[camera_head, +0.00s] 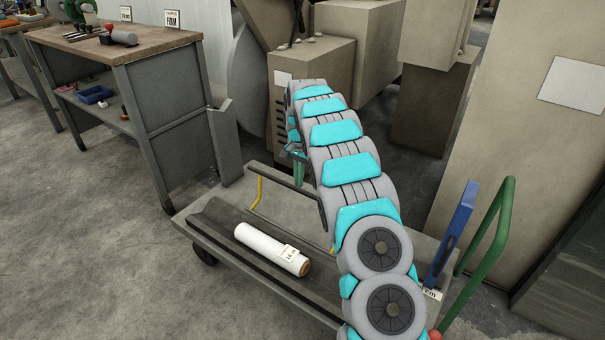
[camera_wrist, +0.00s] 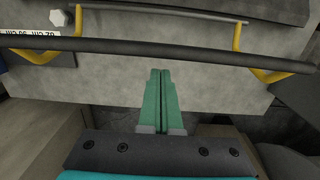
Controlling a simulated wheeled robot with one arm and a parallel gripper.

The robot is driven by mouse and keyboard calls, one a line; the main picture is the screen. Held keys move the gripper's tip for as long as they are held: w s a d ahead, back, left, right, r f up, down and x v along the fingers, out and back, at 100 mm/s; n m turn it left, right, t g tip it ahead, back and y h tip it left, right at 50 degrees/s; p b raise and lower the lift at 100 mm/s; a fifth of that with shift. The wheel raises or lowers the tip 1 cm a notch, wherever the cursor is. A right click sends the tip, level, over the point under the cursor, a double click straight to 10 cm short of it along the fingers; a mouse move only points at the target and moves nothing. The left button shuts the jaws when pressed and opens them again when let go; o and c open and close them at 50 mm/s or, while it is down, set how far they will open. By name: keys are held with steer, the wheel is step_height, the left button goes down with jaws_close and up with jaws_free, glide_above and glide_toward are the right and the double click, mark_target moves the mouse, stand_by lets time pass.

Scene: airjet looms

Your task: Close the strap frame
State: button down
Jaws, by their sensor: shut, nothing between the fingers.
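The strap frame, with a dark bar and yellow end pieces, stands along the far side of the low cart (camera_head: 222,183). In the head view one yellow leg (camera_head: 258,190) shows, and my arm hides part of the frame. In the wrist view the near dark bar (camera_wrist: 130,45) runs across the picture, with yellow pieces near both ends. A second, thinner bar (camera_wrist: 150,13) with yellow ends lies beyond it. My gripper (camera_wrist: 161,72) has green fingers together and empty, with tips close under the near bar. Contact cannot be told. The gripper (camera_head: 299,172) also shows beside the cart's far edge.
A white roll (camera_head: 270,247) lies in the dark trough on the cart. A green handle (camera_head: 495,230) and a blue object (camera_head: 452,232) stand at its right end. A workbench (camera_head: 150,75) is at left. Beige machine housings (camera_head: 322,75) stand close behind the cart.

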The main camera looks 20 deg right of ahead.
steer(key=shift+s+a+r, duration=0.3)
steer(key=shift+s+a, duration=0.05)
steer(key=shift+a, duration=0.15)
steer(key=shift+s+a, duration=0.15)
steer(key=shift+s+a+r+h, duration=0.1)
steer(key=shift+a+h, duration=0.15)
steer(key=shift+h, duration=0.05)
